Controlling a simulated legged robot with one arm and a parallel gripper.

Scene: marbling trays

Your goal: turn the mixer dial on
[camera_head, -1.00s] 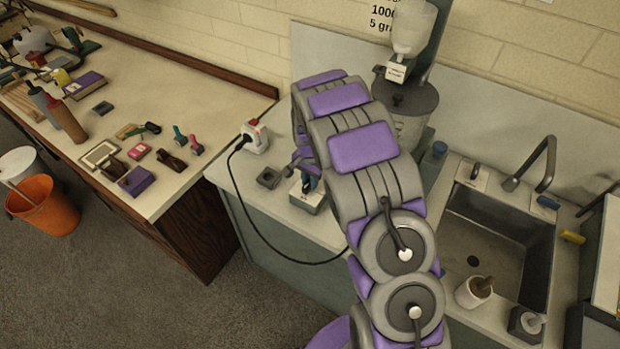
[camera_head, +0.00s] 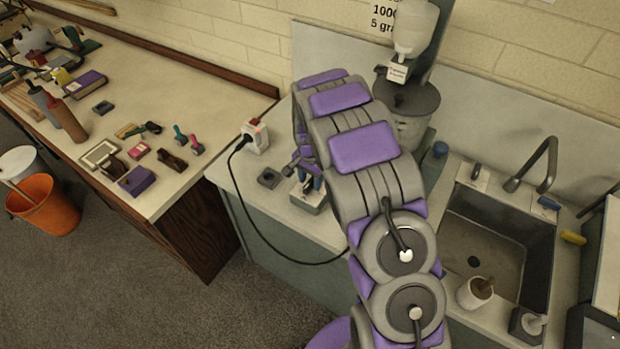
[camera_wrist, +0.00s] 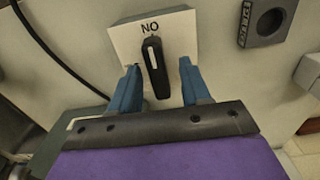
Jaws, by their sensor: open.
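The mixer dial is a black bar-shaped knob (camera_wrist: 155,68) on a pale plate (camera_wrist: 178,30) in the wrist view. The lettering above the knob reads "NO" in this view, and the knob's upper end lies just below it. My gripper (camera_wrist: 159,74) is open, with one blue finger on each side of the knob's lower part and gaps visible between. In the head view the dial box (camera_head: 309,205) sits on the counter, with the blue fingers (camera_head: 310,184) over it; the knob is hidden there. The mixer (camera_head: 411,130) stands behind my arm, partly hidden.
A dark block with a round recess (camera_head: 268,178) lies left of the dial box. A socket (camera_head: 256,138) with a plug and black cable (camera_head: 238,205) is behind it. A sink (camera_head: 490,240) is to the right. A cluttered bench (camera_head: 190,95) stands left.

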